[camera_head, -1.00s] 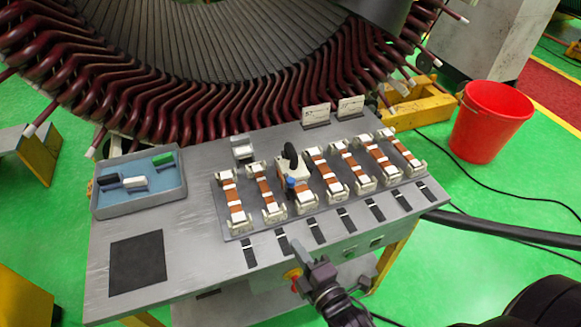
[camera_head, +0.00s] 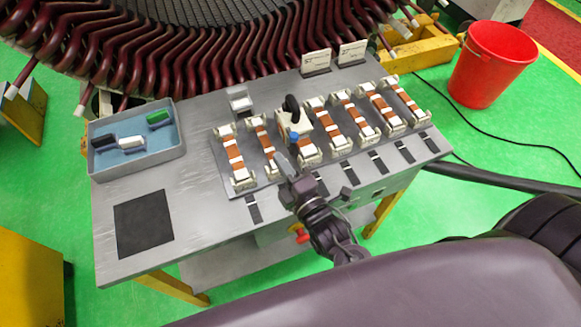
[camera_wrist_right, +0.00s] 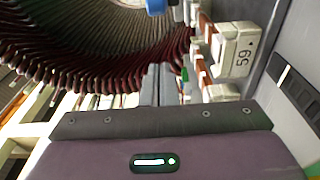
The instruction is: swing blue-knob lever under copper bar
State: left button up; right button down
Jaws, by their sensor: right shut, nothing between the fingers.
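The blue knob (camera_head: 294,136) sits on a lever at the third block of the row, in front of a black upright handle (camera_head: 291,106). The copper bars (camera_head: 308,140) lie across white blocks on a grey plate. My right gripper (camera_head: 286,162) is shut and empty, its tips close in front of the blue knob; contact cannot be told. In the right wrist view, the blue knob (camera_wrist_right: 156,6) is at the top edge, ahead of the shut fingers (camera_wrist_right: 158,85). A white block marked 59 (camera_wrist_right: 236,55) is to their right. My left gripper is not in view.
A grey tray (camera_head: 178,157) with black, white and green pieces stands at the left. A black square pad (camera_head: 143,223) lies at the front left. Two white cards (camera_head: 316,62) stand behind the row. A red bucket (camera_head: 490,65) is on the floor at right.

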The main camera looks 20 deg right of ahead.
jog(key=w, duration=0.2)
jog(key=w+p, duration=0.1)
jog(key=w, duration=0.2)
jog(key=shift+w+a+r+p, duration=0.25)
jog(key=shift+w+a+p, duration=0.05)
jog(key=shift+a, duration=0.1)
jog(key=d, duration=0.1)
jog(key=s+d+p, duration=0.1)
jog(key=d, duration=0.1)
jog(key=shift+d+f+p, duration=0.2)
jog(key=shift+p, duration=0.1)
jog(key=shift+d+f, duration=0.15)
jog(key=shift+d, duration=0.1)
